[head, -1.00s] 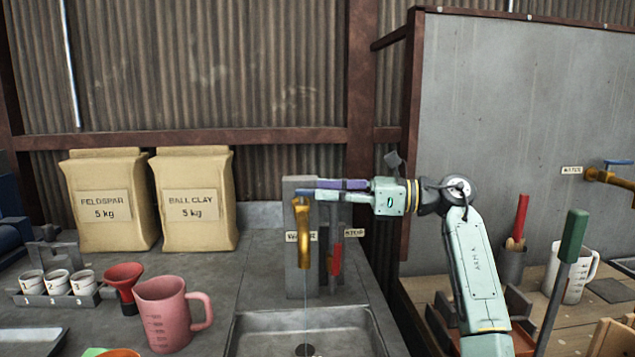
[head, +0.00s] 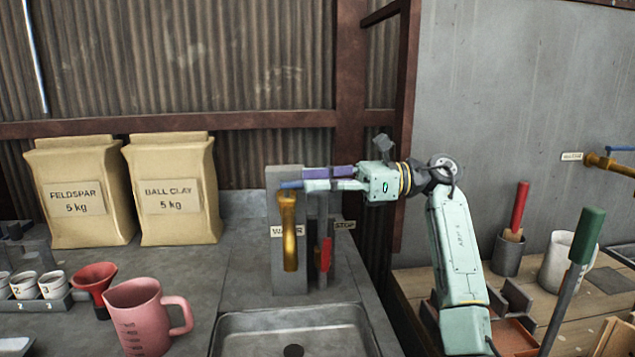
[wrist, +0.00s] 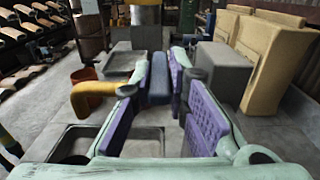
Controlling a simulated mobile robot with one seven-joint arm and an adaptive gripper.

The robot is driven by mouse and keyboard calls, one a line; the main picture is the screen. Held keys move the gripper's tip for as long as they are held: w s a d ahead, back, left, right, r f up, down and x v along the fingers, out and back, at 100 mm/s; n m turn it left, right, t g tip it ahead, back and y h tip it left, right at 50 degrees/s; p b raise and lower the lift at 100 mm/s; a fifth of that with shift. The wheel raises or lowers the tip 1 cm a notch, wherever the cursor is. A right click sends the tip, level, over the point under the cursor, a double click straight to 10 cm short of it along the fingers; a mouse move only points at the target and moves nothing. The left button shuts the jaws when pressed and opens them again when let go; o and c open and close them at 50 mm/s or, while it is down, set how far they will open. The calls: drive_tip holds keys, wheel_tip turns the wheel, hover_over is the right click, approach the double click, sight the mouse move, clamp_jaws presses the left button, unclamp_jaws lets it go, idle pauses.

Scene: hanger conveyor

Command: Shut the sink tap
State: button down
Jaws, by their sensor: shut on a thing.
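The brass sink tap (head: 289,232) is on a grey post behind the sink (head: 225,335), beside a "WATER" label. Its blue lever (head: 291,185) is on top; in the wrist view the lever (wrist: 159,78) lies between the purple pads. My gripper (head: 308,180) reaches in from the right and is shut on the lever. The brass spout (wrist: 90,97) shows left of the fingers in the wrist view. No water stream shows below the spout. The fingers partly hide the lever in the head view.
A red-handled lever (head: 325,254) by a "STOP" label stands close right of the tap. A pink jug (head: 140,315), red funnel (head: 95,285) and small cups are left of the sink. Two clay bags (head: 170,195) stand behind. Another tap (head: 610,165) is far right.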

drive_tip(key=c, duration=1.6)
unclamp_jaws()
drive_tip(key=shift+o, duration=0.2)
drive_tip(key=w+d, duration=0.2)
drive_tip(key=d, duration=0.9)
drive_tip(key=shift+d, duration=0.4)
drive_tip(key=shift+f, duration=0.1)
